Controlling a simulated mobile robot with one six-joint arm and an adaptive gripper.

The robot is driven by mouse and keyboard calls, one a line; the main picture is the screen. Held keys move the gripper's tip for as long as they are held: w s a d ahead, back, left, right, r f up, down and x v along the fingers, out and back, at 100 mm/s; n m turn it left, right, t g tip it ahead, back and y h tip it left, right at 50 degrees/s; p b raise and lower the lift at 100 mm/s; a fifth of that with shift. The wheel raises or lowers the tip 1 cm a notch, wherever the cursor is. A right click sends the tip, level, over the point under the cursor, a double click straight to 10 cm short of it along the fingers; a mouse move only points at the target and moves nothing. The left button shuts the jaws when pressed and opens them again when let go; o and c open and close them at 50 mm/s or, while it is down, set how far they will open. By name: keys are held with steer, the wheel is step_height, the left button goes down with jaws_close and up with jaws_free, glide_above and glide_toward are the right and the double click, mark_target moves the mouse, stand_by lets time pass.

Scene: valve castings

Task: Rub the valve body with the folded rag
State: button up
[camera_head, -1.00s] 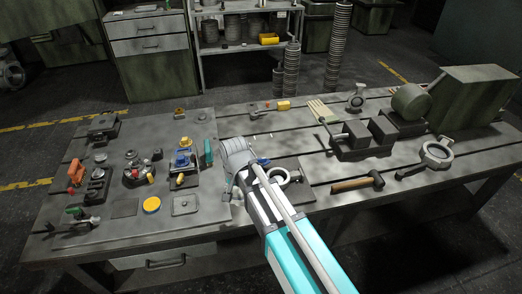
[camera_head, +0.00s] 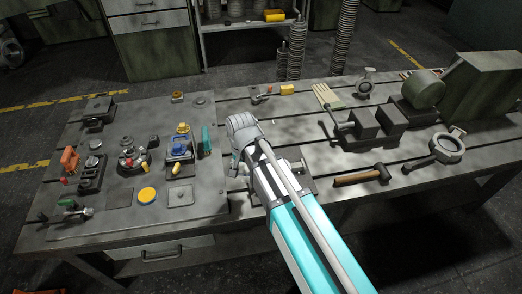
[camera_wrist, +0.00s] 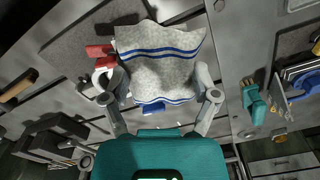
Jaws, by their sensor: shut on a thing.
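My gripper (camera_wrist: 166,97) is shut on the folded rag (camera_wrist: 160,60), a light grey cloth with blue stripes, with one finger at each side of it. In the head view the rag (camera_head: 243,128) is above the table's middle, at the end of my arm. A part with red ends and a pale rounded section (camera_wrist: 103,73) shows at the rag's left edge in the wrist view. It may be the valve body; the rag and finger cover part of it. Whether the rag touches it I cannot tell. A small blue piece (camera_wrist: 154,108) shows below the rag.
A teal clamp (camera_head: 206,140) and a blue vise-like tool (camera_head: 180,148) stand left of the rag. A hammer (camera_head: 362,175), a ring-shaped casting (camera_head: 437,150) and dark blocks (camera_head: 378,121) lie to the right. The table behind the rag is mostly clear.

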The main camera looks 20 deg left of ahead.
steer(key=w+d+f+m+b, duration=0.1)
steer(key=w+d+m, duration=0.2)
steer(key=w, duration=0.7)
steer(key=shift+d+m, duration=0.2)
steer(key=shift+m, duration=0.7)
steer(key=shift+s+f, duration=0.1)
steer(key=shift+f, duration=0.05)
